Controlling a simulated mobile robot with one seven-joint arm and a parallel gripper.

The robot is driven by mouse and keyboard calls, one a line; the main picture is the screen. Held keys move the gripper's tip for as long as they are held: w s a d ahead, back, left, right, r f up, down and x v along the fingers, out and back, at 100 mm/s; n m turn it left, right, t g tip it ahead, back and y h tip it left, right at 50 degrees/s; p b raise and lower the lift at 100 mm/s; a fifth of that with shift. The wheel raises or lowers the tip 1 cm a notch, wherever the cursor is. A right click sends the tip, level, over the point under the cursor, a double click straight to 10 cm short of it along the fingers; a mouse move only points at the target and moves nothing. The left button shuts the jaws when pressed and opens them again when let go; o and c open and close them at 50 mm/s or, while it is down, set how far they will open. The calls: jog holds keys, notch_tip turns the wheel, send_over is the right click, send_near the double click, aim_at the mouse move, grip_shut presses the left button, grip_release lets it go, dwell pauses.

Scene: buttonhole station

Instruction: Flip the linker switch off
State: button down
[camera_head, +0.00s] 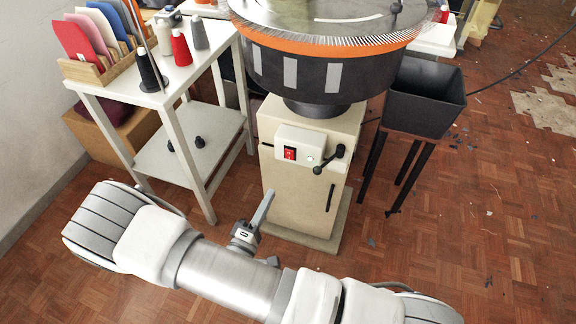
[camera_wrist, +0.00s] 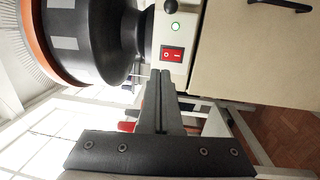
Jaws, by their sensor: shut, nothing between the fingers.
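The linker is a round machine with an orange rim (camera_head: 330,42) on a cream pedestal cabinet (camera_head: 312,190). Its red rocker switch (camera_head: 290,153) sits on a pale control box (camera_head: 300,147) on the cabinet front, beside a small green-lit button (camera_head: 310,157). In the wrist view the red switch (camera_wrist: 172,53) and the lit green button (camera_wrist: 176,26) show clearly, turned sideways. My gripper (camera_head: 266,196) is shut and empty, in front of the cabinet and below the switch. In the wrist view its fingertips (camera_wrist: 160,74) point at the switch, apparently just short of it.
A black lever (camera_head: 330,160) sticks out right of the button. A white side table (camera_head: 165,85) with thread cones stands left. A black bin (camera_head: 424,97) on a dark-legged stand is right. The parquet floor in front right is mostly clear.

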aim_at(287, 151)
jog(key=shift+s+a+f+n+t+y, duration=0.1)
jog(key=shift+a+f+n+t+y, duration=0.15)
jog(key=shift+f+y, duration=0.2)
jog(key=shift+s+a+f+n+t+y, duration=0.15)
jog(key=shift+a+f+n+y, duration=0.15)
jog(key=shift+f, duration=0.2)
jog(key=shift+w+d, duration=0.1)
jog(key=shift+d, duration=0.05)
jog(key=b+x, duration=0.3)
jog(key=x, duration=1)
jog(key=shift+w+d+b, duration=0.1)
jog(key=shift+w+b, duration=0.25)
jog(key=shift+w, duration=0.1)
jog(key=shift+r, duration=0.1)
jog(key=p, duration=0.1)
jog(key=r+g+p, duration=0.1)
jog(key=p, duration=0.1)
jog(key=shift+w+d+r+y, duration=0.1)
jog(key=shift+w+d+y, duration=0.15)
jog(key=shift+w, duration=0.1)
jog(key=shift+w+f, duration=0.1)
jog(key=shift+f, duration=0.2)
jog(key=shift+a, duration=0.15)
